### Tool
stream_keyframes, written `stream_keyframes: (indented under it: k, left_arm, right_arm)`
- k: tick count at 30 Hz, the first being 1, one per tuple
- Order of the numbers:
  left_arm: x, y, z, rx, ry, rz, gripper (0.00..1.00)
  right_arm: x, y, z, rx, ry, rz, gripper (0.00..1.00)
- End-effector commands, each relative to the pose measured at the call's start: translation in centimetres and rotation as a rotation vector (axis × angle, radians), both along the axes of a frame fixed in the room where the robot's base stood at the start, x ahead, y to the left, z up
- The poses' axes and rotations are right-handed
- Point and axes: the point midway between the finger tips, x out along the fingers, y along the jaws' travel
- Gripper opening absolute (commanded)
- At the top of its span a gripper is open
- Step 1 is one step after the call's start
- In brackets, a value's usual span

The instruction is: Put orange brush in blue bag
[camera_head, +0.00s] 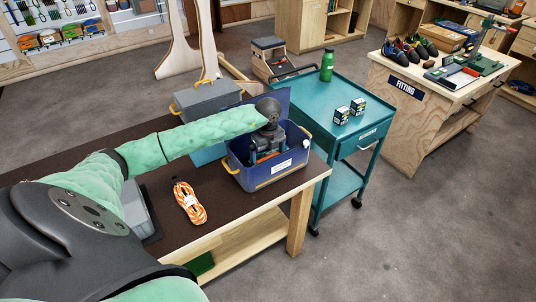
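A blue open-topped container with yellow handles and a white label (283,168) stands at the right end of the dark-topped table; it looks like the blue bag. My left gripper (264,153) reaches down into its opening, with the fingertips partly hidden. A small bit of orange (252,157) shows beside the fingers inside the container; it may be the orange brush, but most of it is hidden. I cannot tell whether the fingers hold it. My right gripper is out of view.
An orange-and-white rope coil (188,203) lies on the table (160,238) in front of the container. A grey bin (207,99) stands behind. A teal cart (300,92) with a green bottle (327,65) and small boxes stands to the right. A wooden bench (405,110) is farther right.

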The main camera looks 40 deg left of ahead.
Motion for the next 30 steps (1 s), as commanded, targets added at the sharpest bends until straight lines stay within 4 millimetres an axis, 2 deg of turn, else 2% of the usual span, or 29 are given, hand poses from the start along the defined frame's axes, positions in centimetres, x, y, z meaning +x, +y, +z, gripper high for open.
stream_keyframes:
  k: [10,12,15,18,23,30]
  left_arm:
    - [0.0,0.0,0.5,0.0,0.0,0.0,1.0]
    - [0.0,0.0,0.6,0.0,-0.001,0.0,1.0]
    - [0.1,0.0,1.2,-0.001,-0.003,0.0,1.0]
    - [0.1,0.0,1.9,-0.001,-0.002,-0.001,1.0]
    - [0.1,0.0,3.5,0.0,-0.003,-0.001,1.0]
    - [0.1,0.0,6.8,0.001,-0.004,-0.001,1.0]
  right_arm:
    - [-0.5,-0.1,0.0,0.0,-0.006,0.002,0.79]
    - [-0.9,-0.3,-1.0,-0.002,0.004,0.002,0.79]
    - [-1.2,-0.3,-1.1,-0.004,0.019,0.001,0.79]
    - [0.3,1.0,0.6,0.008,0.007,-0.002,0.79]
    - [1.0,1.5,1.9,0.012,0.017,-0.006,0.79]
    - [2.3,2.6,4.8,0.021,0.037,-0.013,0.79]
